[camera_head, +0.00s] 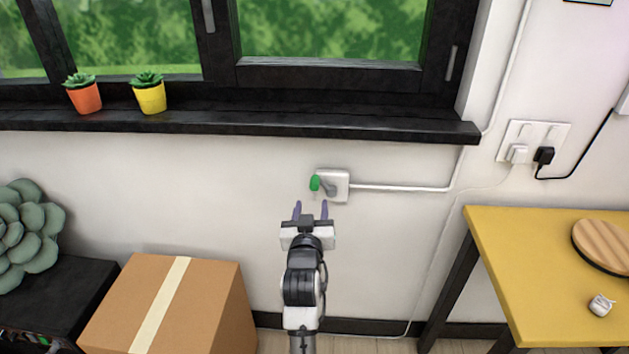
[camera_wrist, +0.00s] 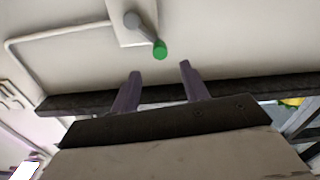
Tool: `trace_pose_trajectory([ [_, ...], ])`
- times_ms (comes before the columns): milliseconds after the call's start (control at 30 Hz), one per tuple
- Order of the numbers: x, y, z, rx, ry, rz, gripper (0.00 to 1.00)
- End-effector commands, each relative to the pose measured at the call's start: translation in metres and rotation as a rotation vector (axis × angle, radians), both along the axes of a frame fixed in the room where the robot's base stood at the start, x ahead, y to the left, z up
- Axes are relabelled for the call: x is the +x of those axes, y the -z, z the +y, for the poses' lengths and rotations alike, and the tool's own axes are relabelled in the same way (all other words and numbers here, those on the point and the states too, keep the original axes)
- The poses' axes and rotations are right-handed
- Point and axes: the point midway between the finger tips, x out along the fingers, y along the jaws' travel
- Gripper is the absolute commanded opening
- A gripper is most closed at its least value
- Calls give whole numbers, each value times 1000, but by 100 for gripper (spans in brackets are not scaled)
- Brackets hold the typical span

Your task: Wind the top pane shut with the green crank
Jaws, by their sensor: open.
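The green crank knob (camera_head: 315,183) sits on a grey crank arm on a white wall box (camera_head: 337,190) below the window sill. In the head view the knob points to the left of the box. My gripper (camera_head: 311,208) is open and empty, just below the knob and apart from it. In the wrist view the green knob (camera_wrist: 160,50) lies beyond and between my two purple fingertips (camera_wrist: 159,69), with a gap left. The window (camera_head: 330,35) shows its lower panes in dark frames; the top pane is out of view.
A dark sill (camera_head: 240,125) runs above the crank and bears an orange pot (camera_head: 85,98) and a yellow pot (camera_head: 150,98). A cardboard box (camera_head: 205,305) stands at lower left. A yellow table (camera_head: 500,260) stands at right. The wall around the crank is free.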

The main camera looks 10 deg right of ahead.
Motion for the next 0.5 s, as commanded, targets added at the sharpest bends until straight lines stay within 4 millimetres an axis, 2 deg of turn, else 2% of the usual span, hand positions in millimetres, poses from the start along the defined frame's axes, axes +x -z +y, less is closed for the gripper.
trace_pose_trajectory([
  [100, 26, -4, -8, -3, 0, 1, 45],
  [300, 65, -3, -19, -4, 1, 1, 45],
  [500, 91, -2, -26, -4, 0, 2, 45],
])
